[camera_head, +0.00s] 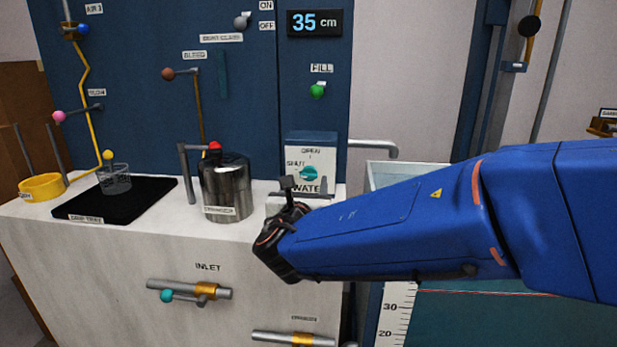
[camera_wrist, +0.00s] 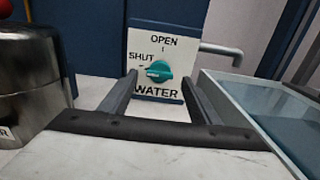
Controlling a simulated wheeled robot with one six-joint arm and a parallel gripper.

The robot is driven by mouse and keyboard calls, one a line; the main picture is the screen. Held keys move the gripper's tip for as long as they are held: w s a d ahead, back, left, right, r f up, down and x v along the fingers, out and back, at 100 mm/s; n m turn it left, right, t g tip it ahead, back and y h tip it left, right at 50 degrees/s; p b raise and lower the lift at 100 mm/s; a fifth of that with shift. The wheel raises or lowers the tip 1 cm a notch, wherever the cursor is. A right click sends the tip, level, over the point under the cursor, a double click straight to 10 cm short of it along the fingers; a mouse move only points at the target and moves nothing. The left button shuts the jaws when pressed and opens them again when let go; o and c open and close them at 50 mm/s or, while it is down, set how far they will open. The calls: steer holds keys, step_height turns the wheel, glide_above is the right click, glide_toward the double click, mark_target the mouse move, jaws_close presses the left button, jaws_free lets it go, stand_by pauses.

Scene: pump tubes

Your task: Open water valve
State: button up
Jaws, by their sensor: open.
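The water valve is a teal knob (camera_head: 309,173) on a white plate marked OPEN, SHUT and WATER, standing on the white counter. In the wrist view the knob (camera_wrist: 158,71) sits ahead, with its pointer toward the SHUT mark at the left; OPEN is at the top. My gripper (camera_head: 288,184) is in front of the plate and a little left of the knob in the head view. In the wrist view my gripper (camera_wrist: 160,95) is open and empty, its two fingers either side of the knob in the picture. The fingers appear short of the knob.
A metal pot (camera_head: 226,187) with a red knob stands left of my gripper. A glass tank (camera_head: 380,172) is to the right, under a grey spout (camera_head: 375,149). A display (camera_head: 314,23) reads 35 cm. A green FILL knob (camera_head: 317,91) is above the valve.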

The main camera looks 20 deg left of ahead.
mark_target(308, 177)
steer(key=shift+x, duration=2.45)
steer(key=shift+c, duration=0.7)
steer(key=c, duration=0.9)
